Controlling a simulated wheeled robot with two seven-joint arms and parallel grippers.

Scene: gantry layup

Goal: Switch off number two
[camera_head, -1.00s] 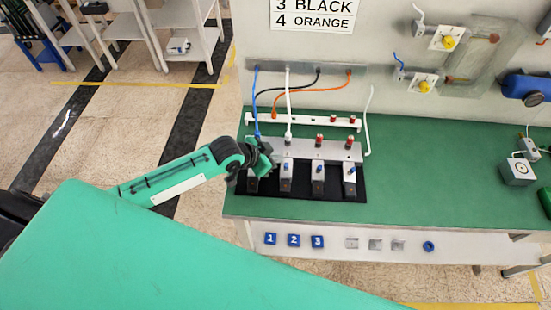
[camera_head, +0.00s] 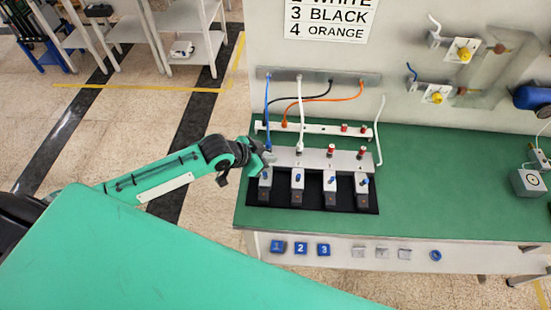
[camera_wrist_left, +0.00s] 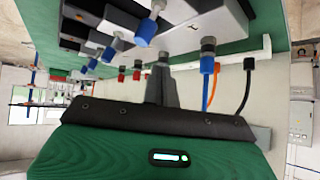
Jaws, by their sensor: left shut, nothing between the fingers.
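Four grey switch blocks with blue levers stand in a row on a black mat (camera_head: 320,205) on the green bench. The second from the left is switch two (camera_head: 297,186); its blue lever stands up from the top. The first switch (camera_head: 265,188) is at the row's left end. My left gripper (camera_head: 268,157) is just behind and above the first switch, left of switch two, and holds nothing. In the left wrist view its fingers (camera_wrist_left: 160,82) are shut, between a near blue lever (camera_wrist_left: 145,32) and a blue plug (camera_wrist_left: 207,64). My right gripper is out of view.
A grey socket strip (camera_head: 315,158) stands behind the switches, with blue and white cables plugged in and red caps at the right. A white rail (camera_head: 315,128) lies behind it. Numbered blue tiles (camera_head: 301,248) are on the bench front.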

